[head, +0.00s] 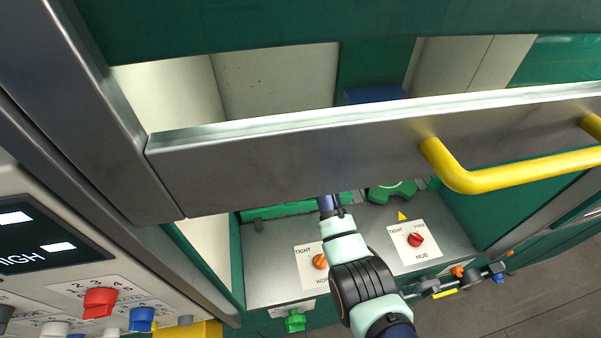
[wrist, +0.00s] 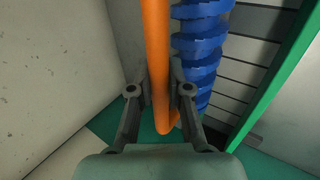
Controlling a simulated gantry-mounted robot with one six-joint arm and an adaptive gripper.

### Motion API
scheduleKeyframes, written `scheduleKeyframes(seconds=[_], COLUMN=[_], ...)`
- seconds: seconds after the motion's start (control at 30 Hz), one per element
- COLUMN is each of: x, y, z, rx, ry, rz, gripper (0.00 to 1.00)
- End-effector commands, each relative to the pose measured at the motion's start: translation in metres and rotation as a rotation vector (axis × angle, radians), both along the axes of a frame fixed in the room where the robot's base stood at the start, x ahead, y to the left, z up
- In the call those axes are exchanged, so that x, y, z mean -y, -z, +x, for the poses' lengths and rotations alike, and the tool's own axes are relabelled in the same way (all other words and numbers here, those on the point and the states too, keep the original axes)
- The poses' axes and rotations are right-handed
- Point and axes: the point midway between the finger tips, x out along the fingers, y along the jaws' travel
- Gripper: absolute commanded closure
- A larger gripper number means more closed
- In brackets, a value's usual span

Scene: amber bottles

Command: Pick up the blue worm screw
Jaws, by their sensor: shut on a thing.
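The blue worm screw (wrist: 200,45) shows in the wrist view as a blue spiral thread, upright in the picture, right of centre. An orange bar (wrist: 156,50) runs alongside its left side and curves at its lower end. My gripper (wrist: 160,92) is shut on the orange bar, with one finger on each side of it. The worm screw lies just beyond the right finger, which covers part of it. Whether the bar is joined to the screw cannot be told. In the head view the steel beam hides my gripper; a blue surface (head: 375,94) shows above the beam, its identity unclear.
A steel beam (head: 300,150) with a yellow handle (head: 470,178) crosses above my arm. Below are an orange knob (head: 320,261), a red knob (head: 415,240) and a green knob (head: 295,320). In the wrist view a pale wall (wrist: 50,70) is left and a green edge (wrist: 285,75) right.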

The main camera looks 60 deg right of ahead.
Motion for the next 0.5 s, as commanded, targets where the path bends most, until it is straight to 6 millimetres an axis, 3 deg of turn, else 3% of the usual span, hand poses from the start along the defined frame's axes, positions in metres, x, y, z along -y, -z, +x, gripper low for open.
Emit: scheduleKeyframes(seconds=[0.27, 0.5], x=[0.001, 0.001], y=[-0.022, -0.067], z=[0.001, 0.001], rx=[0.006, 0.006], ry=[0.0, 0.0], rz=[-0.007, -0.008], gripper=[1.0, 1.0])
